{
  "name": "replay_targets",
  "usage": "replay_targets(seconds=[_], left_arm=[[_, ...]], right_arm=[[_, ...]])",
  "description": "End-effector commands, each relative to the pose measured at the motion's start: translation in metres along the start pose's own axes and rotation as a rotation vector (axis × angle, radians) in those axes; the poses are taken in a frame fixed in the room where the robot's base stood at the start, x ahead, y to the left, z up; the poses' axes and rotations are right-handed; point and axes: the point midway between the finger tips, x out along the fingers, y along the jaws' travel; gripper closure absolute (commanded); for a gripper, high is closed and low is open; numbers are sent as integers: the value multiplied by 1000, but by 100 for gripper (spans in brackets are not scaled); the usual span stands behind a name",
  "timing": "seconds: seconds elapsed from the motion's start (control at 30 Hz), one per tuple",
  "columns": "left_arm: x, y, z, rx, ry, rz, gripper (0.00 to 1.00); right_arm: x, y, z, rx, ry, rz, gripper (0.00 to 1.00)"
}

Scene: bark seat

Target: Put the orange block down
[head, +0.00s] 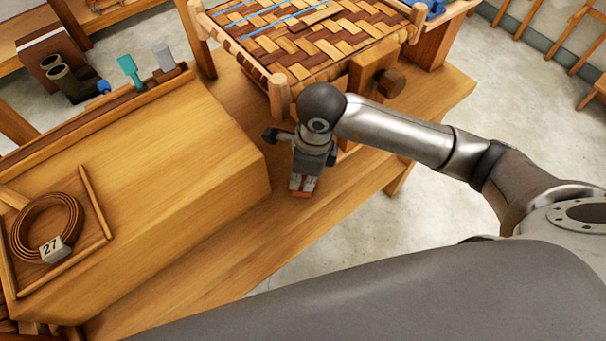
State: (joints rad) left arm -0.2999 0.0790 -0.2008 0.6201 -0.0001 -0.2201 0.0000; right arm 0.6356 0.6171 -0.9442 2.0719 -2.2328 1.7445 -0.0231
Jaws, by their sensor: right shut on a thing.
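My right gripper (303,184) reaches in from the right and points down over the bench top (235,239). It is shut on the orange block (301,195), and only a small reddish-orange edge of the block shows at the fingertips. The fingers hide the rest of the block. I cannot tell whether the block touches the bench top or is held just above it. My left gripper is not in view.
A raised wooden box (150,185) stands left of my right gripper. A woven seat frame (320,45) stands behind it, with a wooden clamp (371,72) beside it. A coiled strip (45,228) lies in a tray at left. The bench in front of my gripper is clear.

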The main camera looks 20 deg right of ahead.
Motion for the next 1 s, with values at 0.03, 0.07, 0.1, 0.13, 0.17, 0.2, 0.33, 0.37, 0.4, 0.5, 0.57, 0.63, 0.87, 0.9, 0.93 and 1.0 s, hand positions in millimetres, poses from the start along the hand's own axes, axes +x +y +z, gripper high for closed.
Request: replay_targets(seconds=[0.03, 0.07, 0.1, 0.13, 0.17, 0.2, 0.33, 0.37, 0.4, 0.5, 0.57, 0.63, 0.87, 0.9, 0.93, 1.0], left_arm=[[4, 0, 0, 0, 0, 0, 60], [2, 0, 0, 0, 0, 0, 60], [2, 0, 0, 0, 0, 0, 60], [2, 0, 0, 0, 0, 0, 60], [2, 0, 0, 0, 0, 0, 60], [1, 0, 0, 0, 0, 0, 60], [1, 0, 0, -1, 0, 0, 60], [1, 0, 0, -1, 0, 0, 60], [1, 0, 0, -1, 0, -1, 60], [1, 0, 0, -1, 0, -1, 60], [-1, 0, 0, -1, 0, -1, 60], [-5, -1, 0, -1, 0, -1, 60], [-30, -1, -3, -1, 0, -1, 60], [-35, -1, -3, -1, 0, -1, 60], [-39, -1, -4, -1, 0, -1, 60], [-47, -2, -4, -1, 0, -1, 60]], right_arm=[[3, 0, -1, 0, 0, 0, 100], [2, 0, 0, 0, 0, 0, 82], [1, 0, 0, 0, 0, 0, 77], [1, 0, 0, 0, 0, 0, 74], [1, 0, 0, 0, 0, 0, 70], [1, 0, 0, 0, 0, 0, 65], [1, 0, 0, 0, 1, 0, 65], [1, 0, 0, 0, 1, 0, 65], [1, 0, 0, 0, 0, 0, 65], [1, 0, 0, 0, 0, 0, 65], [-1, 0, 0, 0, 0, 0, 65], [-4, 0, 0, 0, 0, 1, 65], [-45, -1, 1, -1, -1, -3, 65], [-53, -1, 1, -1, -1, -2, 65], [-59, 0, 1, 0, 0, -1, 65], [-73, -1, 1, -1, 0, -2, 65]])
